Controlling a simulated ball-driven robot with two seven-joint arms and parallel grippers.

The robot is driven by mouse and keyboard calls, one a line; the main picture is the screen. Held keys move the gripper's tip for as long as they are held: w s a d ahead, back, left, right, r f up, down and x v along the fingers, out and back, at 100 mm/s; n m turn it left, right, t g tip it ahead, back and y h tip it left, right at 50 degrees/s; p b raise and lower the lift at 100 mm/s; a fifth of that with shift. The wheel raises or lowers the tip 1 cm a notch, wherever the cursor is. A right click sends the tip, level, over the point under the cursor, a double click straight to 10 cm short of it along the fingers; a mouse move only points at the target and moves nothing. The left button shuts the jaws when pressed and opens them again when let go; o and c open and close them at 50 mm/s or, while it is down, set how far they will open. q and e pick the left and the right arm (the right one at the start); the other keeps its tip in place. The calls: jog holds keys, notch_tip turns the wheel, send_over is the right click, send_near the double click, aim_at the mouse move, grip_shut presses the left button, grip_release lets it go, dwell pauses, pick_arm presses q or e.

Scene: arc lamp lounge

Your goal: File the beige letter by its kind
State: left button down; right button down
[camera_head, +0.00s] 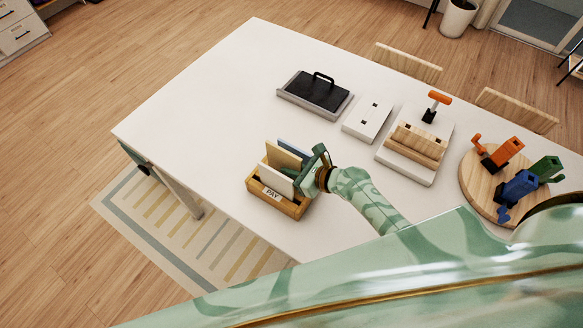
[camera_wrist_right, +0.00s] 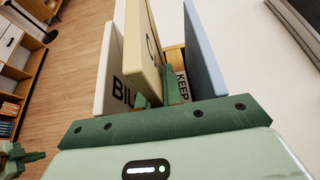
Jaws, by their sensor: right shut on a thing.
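The beige letter (camera_head: 281,156) stands between a white letter (camera_head: 276,180) and a blue letter (camera_head: 294,150) at the wooden sorter (camera_head: 292,208), whose front label reads PAY. My right gripper (camera_head: 318,166) is at the sorter's right end, shut on the beige letter. The wrist view shows the beige letter (camera_wrist_right: 144,50) with a C visible, the white letter (camera_wrist_right: 111,75) marked BIL and the blue letter (camera_wrist_right: 203,55). A KEEP label (camera_wrist_right: 182,86) shows behind. I cannot tell how deep the beige letter sits.
A black-topped pad (camera_head: 315,92), a white plate (camera_head: 368,119), a wooden block on a white base (camera_head: 408,172) and a round board (camera_head: 474,192) with orange, blue and green tools stand to the right. The table's left part (camera_head: 200,100) is clear.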

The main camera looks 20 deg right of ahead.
jog(key=shift+f+b, duration=1.5)
jog(key=shift+f, duration=0.35)
jog(key=c, duration=1.5)
grip_release()
jog(key=shift+s+d+r, duration=0.15)
jog(key=shift+s+d, duration=0.1)
jog(key=shift+s, duration=0.05)
jog(key=p+v, duration=0.2)
jog(key=v, duration=1.3)
jog(key=shift+s+d+r, duration=0.1)
jog(key=shift+s+d, duration=0.05)
